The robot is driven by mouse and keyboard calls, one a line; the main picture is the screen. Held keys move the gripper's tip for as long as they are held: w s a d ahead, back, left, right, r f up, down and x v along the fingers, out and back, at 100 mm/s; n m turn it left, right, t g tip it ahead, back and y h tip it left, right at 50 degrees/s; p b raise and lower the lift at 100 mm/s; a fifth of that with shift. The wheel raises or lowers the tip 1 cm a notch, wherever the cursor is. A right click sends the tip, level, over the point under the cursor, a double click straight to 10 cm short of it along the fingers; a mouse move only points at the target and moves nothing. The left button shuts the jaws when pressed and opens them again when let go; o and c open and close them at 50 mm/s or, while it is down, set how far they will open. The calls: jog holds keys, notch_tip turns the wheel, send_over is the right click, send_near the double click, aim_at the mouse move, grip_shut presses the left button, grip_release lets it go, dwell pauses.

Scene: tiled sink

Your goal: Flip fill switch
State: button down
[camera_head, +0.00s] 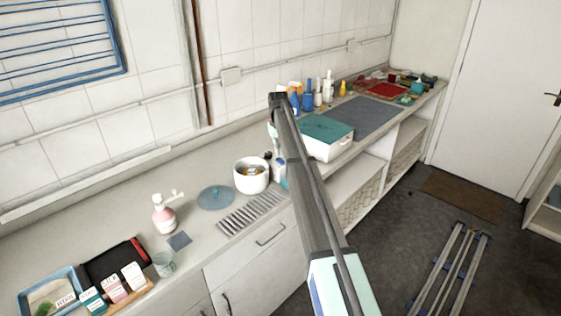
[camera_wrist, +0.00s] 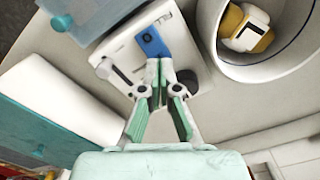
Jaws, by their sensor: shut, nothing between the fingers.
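In the wrist view, a white box-shaped device (camera_wrist: 130,62) lies beyond my gripper (camera_wrist: 160,66). A blue block-like part (camera_wrist: 151,42) on its face may be the fill switch; which way it is set I cannot tell. A dark slot with a small knob (camera_wrist: 112,70) is on the left of the same face. My gripper is shut and empty, its fingertips just below the blue part in the picture. I cannot tell whether they touch the device. In the head view my arm hides most of this spot.
A white pot (camera_head: 251,177) with something yellow inside stands close to the device; it also shows in the wrist view (camera_wrist: 228,72). A white box with a teal lid (camera_head: 327,128) stands right of my arm. A ribbed drainer (camera_head: 250,213) and a glass lid (camera_head: 215,197) lie left.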

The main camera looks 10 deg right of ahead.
aim_at(278, 159)
jog(key=shift+f+b, duration=0.35)
jog(key=shift+f, duration=0.95)
dwell(1.1)
jog(key=shift+r, duration=0.1)
jog(key=shift+r+p, duration=1.4)
jog(key=shift+r, duration=2.05)
